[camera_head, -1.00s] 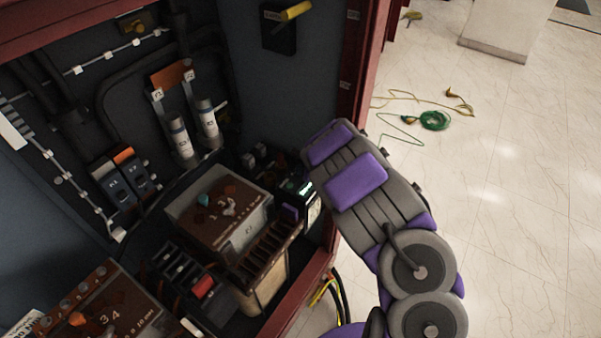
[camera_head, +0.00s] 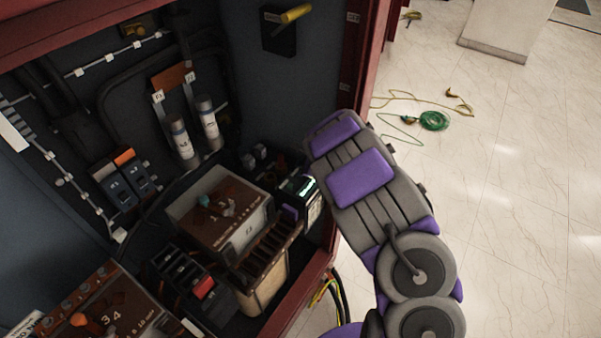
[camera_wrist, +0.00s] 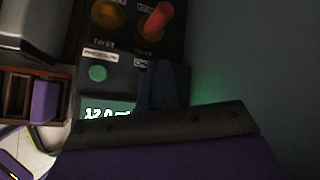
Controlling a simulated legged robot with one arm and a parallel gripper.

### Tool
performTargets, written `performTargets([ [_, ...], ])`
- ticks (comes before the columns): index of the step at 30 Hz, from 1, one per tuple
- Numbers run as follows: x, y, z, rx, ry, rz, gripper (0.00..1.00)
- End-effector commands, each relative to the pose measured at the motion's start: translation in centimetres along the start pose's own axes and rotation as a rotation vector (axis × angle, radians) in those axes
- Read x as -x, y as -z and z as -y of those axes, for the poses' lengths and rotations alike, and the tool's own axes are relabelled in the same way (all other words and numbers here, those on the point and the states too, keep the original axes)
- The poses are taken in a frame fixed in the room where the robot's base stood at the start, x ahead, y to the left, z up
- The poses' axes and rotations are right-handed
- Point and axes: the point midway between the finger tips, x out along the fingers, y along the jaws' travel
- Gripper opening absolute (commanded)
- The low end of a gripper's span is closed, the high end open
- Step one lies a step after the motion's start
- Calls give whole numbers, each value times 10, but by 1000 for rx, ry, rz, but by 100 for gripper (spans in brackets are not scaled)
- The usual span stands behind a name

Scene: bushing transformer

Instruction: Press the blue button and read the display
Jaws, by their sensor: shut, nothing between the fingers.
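The dark device (camera_head: 304,196) with a small lit display stands inside the cabinet, just left of my arm. In the wrist view its display (camera_wrist: 106,112) glows pale green and seems to read "12.0" and more, with its right part covered. A green round button (camera_wrist: 97,73) sits above the display. No blue button can be made out; the panel area at my fingertips is hidden. My gripper (camera_wrist: 163,72) is shut and empty, its dark fingertips over the panel right of the green button; I cannot tell whether they touch. In the head view the fingertips are hidden.
An orange-red knob (camera_wrist: 155,20) and a dim round knob (camera_wrist: 107,14) sit higher on the panel. A brown-topped transformer box (camera_head: 222,210) stands left of the device. The red cabinet frame (camera_head: 343,110) is close to my arm. Open tiled floor (camera_head: 520,210) lies to the right.

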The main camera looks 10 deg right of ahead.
Motion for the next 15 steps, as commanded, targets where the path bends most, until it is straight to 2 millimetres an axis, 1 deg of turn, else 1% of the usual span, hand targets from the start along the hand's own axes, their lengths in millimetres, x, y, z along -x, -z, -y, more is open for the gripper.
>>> performTargets([
  [1,5,-4,4,0,1,1,0],
  [9,21,-16,15,-1,0,1,0],
  [15,26,-19,19,-1,0,1,0],
])
